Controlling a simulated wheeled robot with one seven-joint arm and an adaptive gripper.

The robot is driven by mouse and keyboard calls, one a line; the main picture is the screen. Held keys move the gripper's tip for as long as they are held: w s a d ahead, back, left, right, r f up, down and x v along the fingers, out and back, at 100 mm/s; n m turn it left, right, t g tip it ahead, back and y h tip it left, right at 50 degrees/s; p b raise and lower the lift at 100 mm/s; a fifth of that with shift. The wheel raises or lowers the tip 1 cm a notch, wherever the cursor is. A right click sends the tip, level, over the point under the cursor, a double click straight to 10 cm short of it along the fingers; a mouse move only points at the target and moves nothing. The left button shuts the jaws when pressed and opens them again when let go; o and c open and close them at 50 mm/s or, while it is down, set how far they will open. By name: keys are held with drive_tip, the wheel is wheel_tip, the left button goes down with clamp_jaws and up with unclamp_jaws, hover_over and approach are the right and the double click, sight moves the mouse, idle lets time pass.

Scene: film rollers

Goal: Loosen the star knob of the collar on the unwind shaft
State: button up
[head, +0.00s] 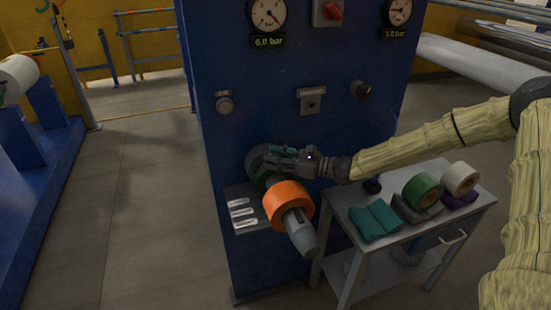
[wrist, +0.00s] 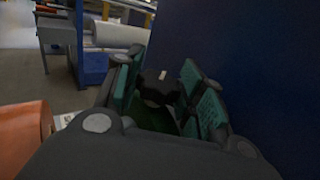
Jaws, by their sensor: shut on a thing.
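The unwind shaft (head: 303,238) sticks out of the blue machine cabinet, low on its front, with a grey end. An orange roll (head: 288,203) sits around it. Behind the roll, a green part (head: 262,181), seemingly the collar, shows close to the cabinet. My gripper (head: 278,158) is above this part, reaching in from the right. In the wrist view the dark star knob (wrist: 158,86), with a pale mark on top, sits between the teal finger pads. My gripper is shut on it. The head view hides the knob behind the fingers.
A grey cart (head: 345,255) stands right of the shaft, holding a teal cloth (head: 375,219), a green roll (head: 422,190) and a white roll (head: 460,178). A small plate with labels (head: 243,212) is left of the orange roll. The floor at left is clear.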

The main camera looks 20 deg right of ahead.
drive_tip(key=shift+f+n+g+b, duration=0.1)
drive_tip(key=shift+n+g+b, duration=0.2)
drive_tip(key=shift+g+b, duration=0.1)
drive_tip(key=n+g+y+b, duration=0.1)
drive_tip(key=n+g+b, duration=0.1)
drive_tip(key=n+g, duration=0.1)
drive_tip(key=n+g+y+b, duration=0.2)
drive_tip(key=g+b, duration=0.1)
drive_tip(key=g, duration=0.2)
drive_tip(key=shift+w+f+n+g, duration=0.2)
drive_tip(key=shift+n+g, duration=0.1)
drive_tip(key=shift+n, duration=0.1)
drive_tip(key=n+g+b, duration=0.2)
drive_tip(key=n+g, duration=0.1)
drive_tip(key=g, duration=0.2)
drive_tip(key=shift+r+b, duration=0.1)
drive_tip(key=shift+b, duration=0.3)
drive_tip(key=shift+r+n+g, duration=0.1)
drive_tip(key=shift+n+g, duration=0.3)
drive_tip(key=shift+g, duration=0.1)
drive_tip(key=shift+r+g+h+b, duration=0.1)
drive_tip(key=shift+g+h+b, duration=0.2)
drive_tip(key=o, duration=1)
drive_tip(key=shift+o, duration=0.2)
drive_tip(key=shift+r, duration=0.1)
wheel_tip(320, 180, up, 10)
drive_tip(key=shift+f, duration=0.1)
